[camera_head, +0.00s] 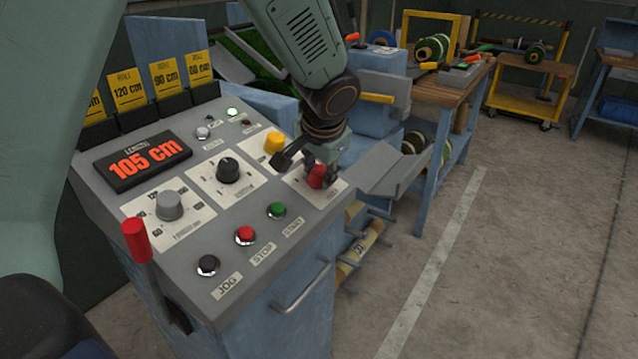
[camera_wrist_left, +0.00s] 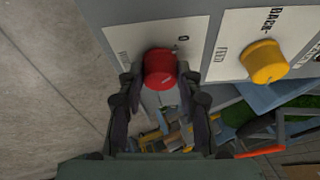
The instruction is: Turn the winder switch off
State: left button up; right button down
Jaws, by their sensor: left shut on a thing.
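The red winder switch knob (camera_head: 317,177) sits on a white plate at the right corner of the grey sloping control panel (camera_head: 235,210). The knob (camera_wrist_left: 159,68) also shows in the left wrist view, with a "0" printed on the plate up and right of it and a partly hidden label at its left. My left gripper (camera_head: 316,166) comes down from above and is shut on the red knob. In the left wrist view its two fingers (camera_wrist_left: 160,90) lie on either side of the knob. The knob's exact setting is hard to read.
A yellow knob (camera_head: 274,142) is close beside the red one. A black dial (camera_head: 228,168), a grey dial (camera_head: 169,205), JOG, STOP and START buttons, and a red-handled lever (camera_head: 136,240) are on the console. A metal tray (camera_head: 400,168) is at the right; open floor lies beyond.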

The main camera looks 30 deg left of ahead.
pick_arm(q)
jog(key=shift+f+n+b, duration=0.1)
jog(key=shift+n+b, duration=0.5)
jog(key=shift+b, duration=0.25)
jog(key=o, duration=1.2)
jog(key=shift+c, duration=0.2)
jog(key=shift+s+d+r, duration=0.15)
jog(key=shift+r, duration=0.45)
jog(key=v, duration=1.1)
jog(key=shift+d+f, duration=0.15)
jog(key=shift+d, duration=0.1)
